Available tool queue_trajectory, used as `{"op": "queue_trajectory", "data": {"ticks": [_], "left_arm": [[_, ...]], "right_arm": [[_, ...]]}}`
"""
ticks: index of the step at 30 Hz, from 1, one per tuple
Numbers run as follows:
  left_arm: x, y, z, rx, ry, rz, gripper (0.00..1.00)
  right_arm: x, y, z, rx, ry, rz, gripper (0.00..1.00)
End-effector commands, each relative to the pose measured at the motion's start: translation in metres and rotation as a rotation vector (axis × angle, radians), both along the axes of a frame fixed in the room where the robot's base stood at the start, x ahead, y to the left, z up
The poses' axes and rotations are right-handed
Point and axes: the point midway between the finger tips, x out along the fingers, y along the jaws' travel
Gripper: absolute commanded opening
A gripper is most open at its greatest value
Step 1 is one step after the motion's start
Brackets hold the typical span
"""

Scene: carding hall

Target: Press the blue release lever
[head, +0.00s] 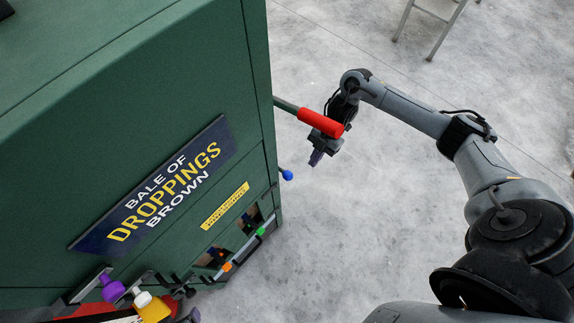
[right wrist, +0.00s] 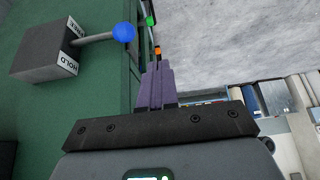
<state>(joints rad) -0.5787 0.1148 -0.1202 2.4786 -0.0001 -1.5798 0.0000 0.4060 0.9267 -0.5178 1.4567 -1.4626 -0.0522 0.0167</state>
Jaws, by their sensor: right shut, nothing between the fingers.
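The blue release lever ends in a round blue knob (head: 287,175) that sticks out from the side of the green machine. In the right wrist view the blue knob (right wrist: 124,32) sits on a grey rod from a dark grey box (right wrist: 47,52) lettered HOLD and FREE. My right gripper (head: 316,158) is to the right of the knob in the head view, apart from it. Its purple fingers (right wrist: 155,85) are shut and empty, and the knob shows up and left of their tips in the wrist view. My left gripper is not in view.
A red-gripped handle (head: 321,124) juts from the machine (head: 100,120) across my right wrist. Orange (head: 227,266) and green (head: 261,231) parts line its lower edge. Purple (head: 113,290) and yellow (head: 151,307) items stand at lower left. Open concrete floor lies right of the machine.

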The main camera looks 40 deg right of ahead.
Motion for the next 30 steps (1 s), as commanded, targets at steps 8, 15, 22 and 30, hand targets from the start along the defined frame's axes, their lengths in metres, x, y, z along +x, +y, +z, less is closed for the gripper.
{"op": "queue_trajectory", "data": {"ticks": [8,15,22,30], "left_arm": [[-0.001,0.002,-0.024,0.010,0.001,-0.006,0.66],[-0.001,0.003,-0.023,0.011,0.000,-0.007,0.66],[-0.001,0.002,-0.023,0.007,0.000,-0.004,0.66],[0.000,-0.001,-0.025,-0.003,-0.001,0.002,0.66]], "right_arm": [[0.045,-0.025,0.023,-0.043,-0.109,-0.015,0.00],[0.050,-0.024,0.028,-0.042,-0.121,-0.015,0.00],[0.049,-0.023,0.027,-0.041,-0.120,-0.015,0.00],[0.050,-0.012,0.007,-0.039,-0.119,-0.015,0.00]]}}
